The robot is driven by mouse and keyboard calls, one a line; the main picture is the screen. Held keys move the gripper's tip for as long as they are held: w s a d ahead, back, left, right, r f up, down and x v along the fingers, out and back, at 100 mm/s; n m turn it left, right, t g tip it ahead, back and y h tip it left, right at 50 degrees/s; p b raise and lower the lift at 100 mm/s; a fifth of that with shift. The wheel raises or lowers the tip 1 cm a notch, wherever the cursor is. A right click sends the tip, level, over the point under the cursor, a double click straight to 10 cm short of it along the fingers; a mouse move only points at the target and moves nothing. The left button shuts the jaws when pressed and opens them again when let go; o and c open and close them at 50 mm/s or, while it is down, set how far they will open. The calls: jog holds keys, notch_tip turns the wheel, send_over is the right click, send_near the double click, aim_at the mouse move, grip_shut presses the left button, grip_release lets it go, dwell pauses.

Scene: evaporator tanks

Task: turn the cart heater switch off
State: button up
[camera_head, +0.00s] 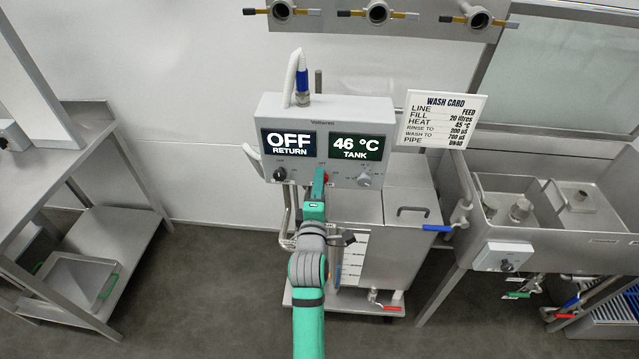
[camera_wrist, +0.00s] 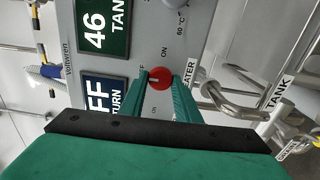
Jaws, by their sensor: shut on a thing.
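The cart's grey control box (camera_head: 270,106) stands on the steel tank cart. Its left display reads OFF RETURN and its right display reads 46 °C TANK. The red heater switch (camera_wrist: 160,77) is on the panel, with OFF and ON lettering near it and part of a HEATER label beside it. My gripper (camera_wrist: 163,84) is at the panel, its green fingers shut on the red switch, one finger on each side. I cannot tell the switch's exact position.
A black knob (camera_head: 280,174) is left of the switch and a grey knob (camera_head: 364,180) is right of it. A wash card (camera_head: 441,119) stands right of the box. A steel sink (camera_head: 535,195) is at right, a steel table (camera_head: 60,150) at left.

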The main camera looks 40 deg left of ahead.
jog(key=o, duration=1)
jog(key=v, duration=1)
jog(key=shift+s+d, duration=0.2)
jog(key=shift+s, duration=0.15)
